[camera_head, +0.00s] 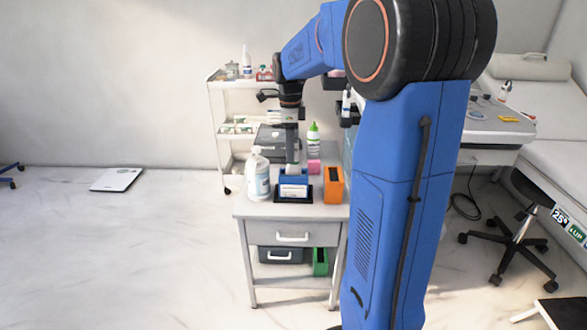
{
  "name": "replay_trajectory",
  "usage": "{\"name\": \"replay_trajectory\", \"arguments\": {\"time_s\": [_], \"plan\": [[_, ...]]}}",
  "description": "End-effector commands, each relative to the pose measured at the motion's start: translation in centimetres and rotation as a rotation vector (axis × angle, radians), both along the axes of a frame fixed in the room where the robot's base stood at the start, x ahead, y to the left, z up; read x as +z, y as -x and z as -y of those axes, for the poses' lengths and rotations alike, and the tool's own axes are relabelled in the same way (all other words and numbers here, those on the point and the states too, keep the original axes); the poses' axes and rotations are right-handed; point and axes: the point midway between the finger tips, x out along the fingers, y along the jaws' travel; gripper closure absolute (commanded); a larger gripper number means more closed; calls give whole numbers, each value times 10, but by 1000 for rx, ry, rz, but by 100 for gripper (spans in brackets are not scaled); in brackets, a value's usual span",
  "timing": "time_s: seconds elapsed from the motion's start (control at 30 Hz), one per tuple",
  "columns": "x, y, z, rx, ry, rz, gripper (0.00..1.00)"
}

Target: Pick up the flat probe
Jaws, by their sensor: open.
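My gripper (292,165) points straight down over the small grey table, just above or behind a small blue object. The fingers are tiny in this view, but the jaws look open. I cannot make out a flat probe for certain. A blue and white item (293,190) sits in a dark tray (281,200) below the gripper. Whether the probe is part of it or hidden behind it I cannot tell, nor whether the fingers touch anything.
On the table (260,211) stand a white pump bottle (257,176) at left, an orange box (333,185) at right, a pink box (314,166) and a green-capped bottle (314,142) behind. A white cart (215,130) stands behind. My arm hides the right side. Floor at left is mostly clear.

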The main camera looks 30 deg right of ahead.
Motion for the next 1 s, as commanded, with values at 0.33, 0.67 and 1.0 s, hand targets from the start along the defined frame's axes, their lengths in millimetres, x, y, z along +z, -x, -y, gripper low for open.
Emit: {"name": "replay_trajectory", "arguments": {"time_s": [0.33,0.67,1.0], "plan": [[-42,6,8,0,-1,-1,59],[-50,5,8,0,1,1,59],[-50,5,8,0,1,1,99]]}}
